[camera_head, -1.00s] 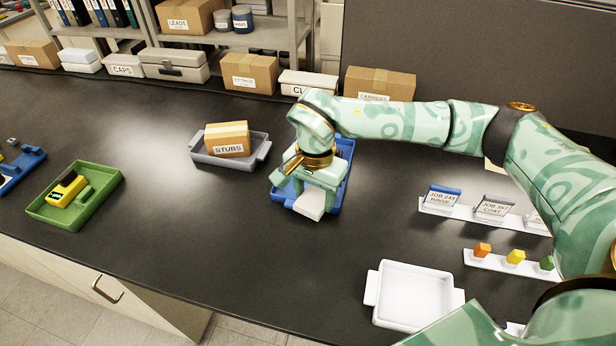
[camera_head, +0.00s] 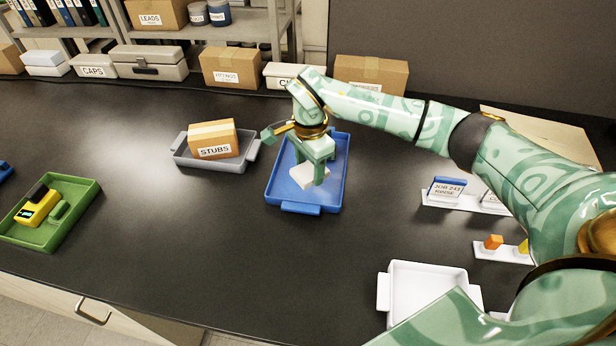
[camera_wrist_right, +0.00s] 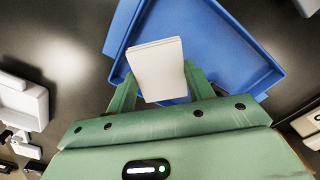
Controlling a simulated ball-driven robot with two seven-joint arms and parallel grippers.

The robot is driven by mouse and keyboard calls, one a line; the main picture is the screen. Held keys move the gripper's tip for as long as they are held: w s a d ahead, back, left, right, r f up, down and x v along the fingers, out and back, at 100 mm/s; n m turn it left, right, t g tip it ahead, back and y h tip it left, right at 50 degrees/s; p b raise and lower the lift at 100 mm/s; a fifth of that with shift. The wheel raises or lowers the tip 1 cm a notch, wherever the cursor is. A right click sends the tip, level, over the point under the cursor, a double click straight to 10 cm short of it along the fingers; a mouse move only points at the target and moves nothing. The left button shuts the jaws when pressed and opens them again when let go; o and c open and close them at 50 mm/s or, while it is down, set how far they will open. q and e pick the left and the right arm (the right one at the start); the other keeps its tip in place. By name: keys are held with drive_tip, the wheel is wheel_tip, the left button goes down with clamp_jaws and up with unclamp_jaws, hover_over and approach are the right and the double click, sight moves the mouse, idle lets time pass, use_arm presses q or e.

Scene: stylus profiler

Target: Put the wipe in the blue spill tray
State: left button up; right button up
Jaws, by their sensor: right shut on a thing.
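The wipe (camera_head: 309,174) is a white folded pad. My right gripper (camera_head: 316,170) is shut on it, over the blue spill tray (camera_head: 277,189). In the right wrist view the wipe (camera_wrist_right: 158,68) sits between the fingers of my right gripper (camera_wrist_right: 162,90), with the blue floor of the tray (camera_wrist_right: 225,50) behind it. Whether the wipe touches the tray floor I cannot tell. The arm hides part of the tray's far side. My left gripper is not in view.
A grey tray (camera_head: 180,156) with a STUBS box (camera_head: 212,139) stands left of the blue tray. A green tray (camera_head: 75,189) with a yellow device (camera_head: 38,207) is at far left. An empty white tray (camera_head: 425,280) is at front right. The front middle bench is clear.

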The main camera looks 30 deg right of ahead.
sight(307, 177)
drive_tip(key=shift+w+f, duration=0.3)
drive_tip(key=shift+f, duration=0.25)
drive_tip(key=shift+w+f, duration=0.3)
drive_tip(key=shift+f, duration=0.2)
drive_tip(key=f, duration=0.2)
drive_tip(key=shift+w+a+f+b, duration=0.2)
drive_tip(key=shift+f+b, duration=0.1)
drive_tip(key=shift+b, duration=0.1)
drive_tip(key=shift+d+f, duration=0.2)
drive_tip(key=shift+f, duration=0.15)
drive_tip(key=shift+d, duration=0.1)
drive_tip(key=shift+r, duration=0.1)
drive_tip(key=o, duration=1.4)
drive_tip(key=shift+c, duration=0.2)
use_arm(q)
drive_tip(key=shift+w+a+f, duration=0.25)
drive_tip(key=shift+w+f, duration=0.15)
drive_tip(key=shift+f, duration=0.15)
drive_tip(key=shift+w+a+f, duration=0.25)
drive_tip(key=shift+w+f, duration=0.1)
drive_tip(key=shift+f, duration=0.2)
